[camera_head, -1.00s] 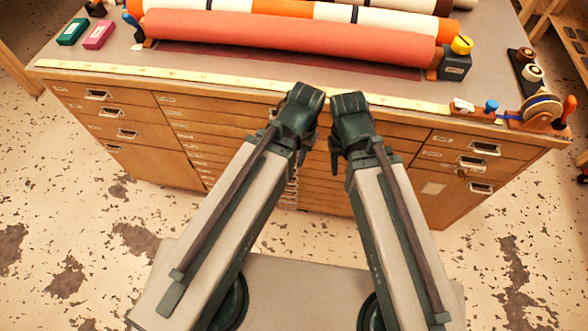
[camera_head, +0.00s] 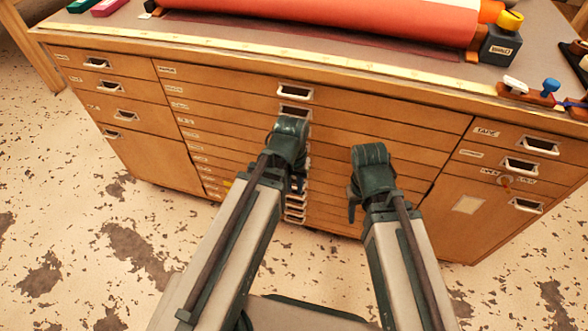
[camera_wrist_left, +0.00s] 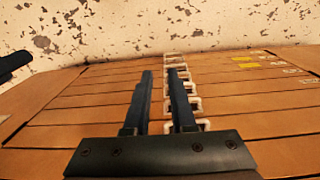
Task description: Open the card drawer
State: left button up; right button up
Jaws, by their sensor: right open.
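The wooden drawer cabinet (camera_head: 400,135) fills the head view, with a centre stack of shallow drawers (camera_head: 240,125). Metal cup handles run down its middle, among them the top handle (camera_head: 295,91). I cannot read which label says card. All drawers look shut. My left gripper (camera_head: 297,186) is in front of the centre stack, hiding some handles. In the left wrist view its fingers (camera_wrist_left: 160,75) are apart, with nothing between them, beside and over the column of handles (camera_wrist_left: 190,105). Whether it touches a handle I cannot tell. My right gripper (camera_head: 352,212) is open, apart from the drawer fronts.
A yellow ruler strip (camera_head: 250,55) edges the top. Side drawers with handles (camera_head: 541,146) flank the stack. Speckled floor (camera_head: 60,190) is clear at left.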

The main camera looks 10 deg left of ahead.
pick_arm(q)
jog(key=w+a+f+n+h+b, duration=0.3)
jog(key=a+f+n+h+b, duration=0.1)
jog(key=f+b, duration=0.5)
jog(key=w+a+r+n+t+h, duration=0.2)
jog(key=a+r+n+h, duration=0.1)
jog(key=a+r+h, duration=0.4)
jog(key=w+a+r+n+t+h, duration=0.25)
jog(key=a+r+n, duration=0.2)
jog(key=r, duration=0.35)
jog(key=shift+m+h, duration=0.35)
jog(key=shift+m, duration=0.1)
jog(key=b+x, duration=0.1)
jog(key=x, duration=0.3)
jog(key=b+x, duration=0.1)
jog(key=x, duration=0.8)
jog(key=shift+s+d+b, duration=0.15)
jog(key=shift+s+b, duration=0.2)
jog(key=shift+b, duration=0.05)
pick_arm(e)
notch_tip(320, 180, down, 14)
jog(key=shift+f, duration=0.2)
pick_arm(q)
grip_shut()
